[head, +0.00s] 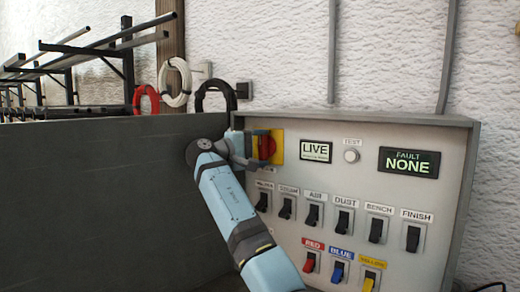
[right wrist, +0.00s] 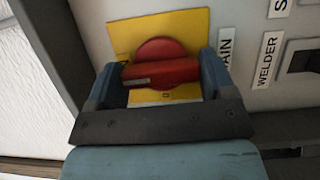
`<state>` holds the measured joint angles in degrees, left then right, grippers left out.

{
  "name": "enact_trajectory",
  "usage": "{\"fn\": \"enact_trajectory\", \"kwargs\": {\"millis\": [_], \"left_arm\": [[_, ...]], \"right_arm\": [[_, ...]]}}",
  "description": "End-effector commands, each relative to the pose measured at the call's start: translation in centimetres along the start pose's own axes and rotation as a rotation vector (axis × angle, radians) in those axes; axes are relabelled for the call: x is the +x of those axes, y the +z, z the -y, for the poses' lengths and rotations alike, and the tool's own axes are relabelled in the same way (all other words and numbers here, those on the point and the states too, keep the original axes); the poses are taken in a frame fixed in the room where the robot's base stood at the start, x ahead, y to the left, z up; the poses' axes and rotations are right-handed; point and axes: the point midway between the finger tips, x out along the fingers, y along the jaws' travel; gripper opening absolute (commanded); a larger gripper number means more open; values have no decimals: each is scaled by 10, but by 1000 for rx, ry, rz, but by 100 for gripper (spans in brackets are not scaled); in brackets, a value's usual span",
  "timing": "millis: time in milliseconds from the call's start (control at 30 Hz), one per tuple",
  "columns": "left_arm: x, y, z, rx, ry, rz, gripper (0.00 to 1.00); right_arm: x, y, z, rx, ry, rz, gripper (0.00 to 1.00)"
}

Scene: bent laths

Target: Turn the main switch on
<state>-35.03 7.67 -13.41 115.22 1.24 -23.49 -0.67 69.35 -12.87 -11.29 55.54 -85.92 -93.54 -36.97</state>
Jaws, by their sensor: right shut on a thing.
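The main switch is a red rotary knob (head: 267,148) on a yellow plate (head: 278,146) at the panel's upper left. In the right wrist view, the knob (right wrist: 160,70) has a raised bar with a pale mark near its left end. The bar runs from finger to finger, which is upright on the panel. My right gripper (head: 254,148) is shut on the knob, one finger at each end of the bar (right wrist: 161,74). A small mark shows on the plate below the bar. The display (head: 316,151) reads LIVE. My left gripper is out of view.
The grey panel (head: 455,190) carries a TEST button (head: 351,156), a FAULT NONE display (head: 409,163), a row of black rocker switches (head: 344,221), and red, blue and yellow switches (head: 338,272) below. A dark board (head: 90,200) stands at left, close to my right arm.

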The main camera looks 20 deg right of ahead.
Motion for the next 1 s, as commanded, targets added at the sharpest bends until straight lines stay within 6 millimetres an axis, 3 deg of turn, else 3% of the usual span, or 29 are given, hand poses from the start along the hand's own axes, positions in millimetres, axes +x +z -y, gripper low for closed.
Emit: {"fn": "enact_trajectory", "kwargs": {"millis": [633, 667, 733, 1000], "left_arm": [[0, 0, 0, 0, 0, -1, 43], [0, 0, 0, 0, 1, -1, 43], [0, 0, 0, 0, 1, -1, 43], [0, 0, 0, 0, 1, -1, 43]], "right_arm": [[0, 0, 0, 47, -20, -1, 53], [0, 0, 0, 47, -20, -1, 81], [0, 0, 0, 46, -20, -1, 97], [0, 0, 0, 45, -19, -1, 100]]}}
